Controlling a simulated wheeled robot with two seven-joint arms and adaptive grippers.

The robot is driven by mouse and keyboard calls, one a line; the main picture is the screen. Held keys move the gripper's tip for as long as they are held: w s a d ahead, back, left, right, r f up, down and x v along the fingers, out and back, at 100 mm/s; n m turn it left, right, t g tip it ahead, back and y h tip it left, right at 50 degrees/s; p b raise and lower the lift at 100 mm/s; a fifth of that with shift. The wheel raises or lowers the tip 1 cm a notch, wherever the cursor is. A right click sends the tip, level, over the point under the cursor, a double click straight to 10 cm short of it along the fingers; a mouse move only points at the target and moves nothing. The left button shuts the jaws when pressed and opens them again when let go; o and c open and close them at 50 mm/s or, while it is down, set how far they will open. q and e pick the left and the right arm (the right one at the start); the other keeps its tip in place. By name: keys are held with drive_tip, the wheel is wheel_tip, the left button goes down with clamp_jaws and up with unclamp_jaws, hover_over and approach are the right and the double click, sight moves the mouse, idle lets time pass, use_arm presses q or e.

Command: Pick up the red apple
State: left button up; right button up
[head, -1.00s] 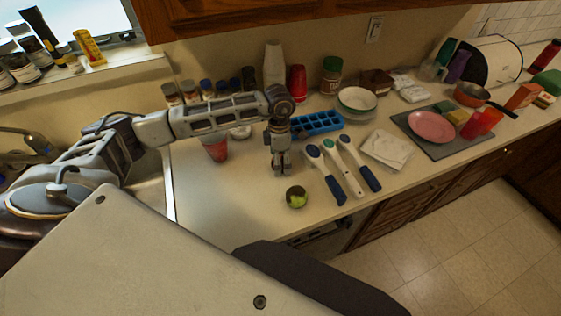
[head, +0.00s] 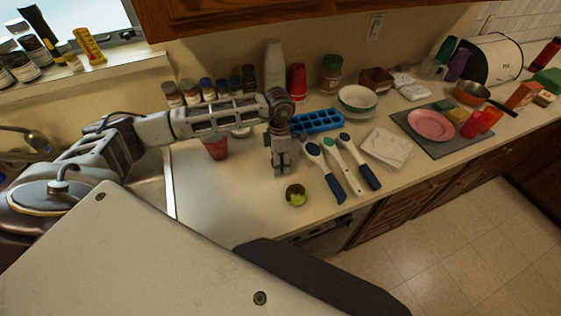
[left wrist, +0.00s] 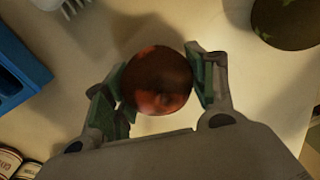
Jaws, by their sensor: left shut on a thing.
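The red apple (left wrist: 157,82) is round and dark red in the left wrist view. My left gripper (left wrist: 162,74) is shut on it, with finger pads touching its left and right sides. In the head view my left gripper (head: 281,168) points down at the counter, left of the blue-handled utensils. I cannot make out the apple there; the gripper appears to hide it. I cannot tell whether the apple is clear of the counter. My right gripper is not in view.
A green round fruit (head: 296,195) lies just in front of the gripper. Utensils with blue handles (head: 333,188) lie to its right, a blue tray (head: 318,121) behind, and a red cup (head: 217,149) to its left. The counter (head: 222,200) is bare at front left.

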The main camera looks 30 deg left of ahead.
use_arm(q)
drive_tip(key=shift+c, duration=0.9)
drive_tip(key=shift+r, duration=0.15)
wheel_tip(320, 180, up, 9)
drive_tip(key=shift+f+b, duration=0.15)
drive_tip(key=shift+b, duration=0.75)
drive_tip(key=shift+r, duration=0.5)
drive_tip(key=shift+a, duration=0.1)
